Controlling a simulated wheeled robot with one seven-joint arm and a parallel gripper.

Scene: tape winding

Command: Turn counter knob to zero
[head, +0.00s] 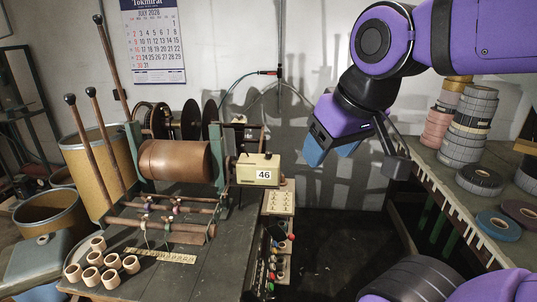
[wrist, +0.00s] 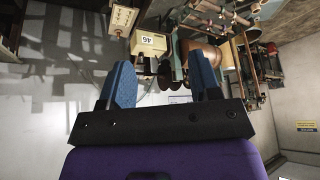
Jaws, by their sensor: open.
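The cream counter box (head: 245,174) is mounted at the right end of the copper-coloured winding drum (head: 175,160). Its display (head: 264,175) reads 46. The counter box also shows in the wrist view (wrist: 148,44), rotated, beyond the fingers. In the wrist view my gripper (wrist: 164,82) is open, with nothing between the fingers.
A control panel with buttons (head: 279,203) stands below the counter. Wooden-handled levers (head: 103,145) rise left of the drum. Several small rolls (head: 96,258) lie on the bench front. A side table at right holds stacked tape rolls (head: 470,125). The space between gripper and counter looks clear.

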